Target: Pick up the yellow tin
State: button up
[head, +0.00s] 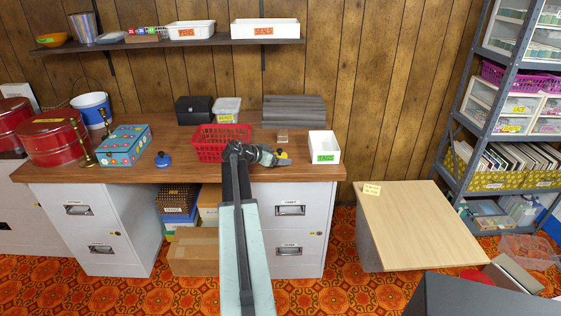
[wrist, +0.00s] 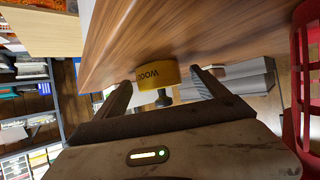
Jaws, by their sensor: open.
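The yellow tin (head: 284,155) sits on the brown wooden desk (head: 330,172) near its front edge, partly hidden behind my gripper (head: 274,156) in the head view. In the wrist view, which is turned over, the yellow tin (wrist: 158,76) shows dark lettering starting "WOO" and a dark knob. My gripper (wrist: 160,80) is open, with one finger on each side of the tin in that picture. A gap shows between each finger and the tin. How far the tin sits between the fingers in depth is hard to tell.
A red basket (head: 222,140) stands just left of my gripper; its edge also shows in the wrist view (wrist: 306,80). A white bin (head: 324,148) stands to the right, and a small brown block (head: 282,136) behind. A grey ridged box (head: 294,111) is further back.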

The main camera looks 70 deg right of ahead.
jog(key=c, duration=1.6)
jog(key=shift+o, duration=0.2)
jog(key=shift+r, duration=0.15)
jog(key=shift+r+p, duration=0.2)
jog(key=shift+p, duration=0.1)
jog(key=r+p, duration=0.3)
jog(key=shift+s+a+r+p, duration=0.2)
jog(key=shift+a+r+p, duration=0.05)
jog(key=shift+r+p, duration=0.05)
jog(key=s+a+r+p, duration=0.1)
jog(key=s+a, duration=0.9)
jog(key=a, duration=0.2)
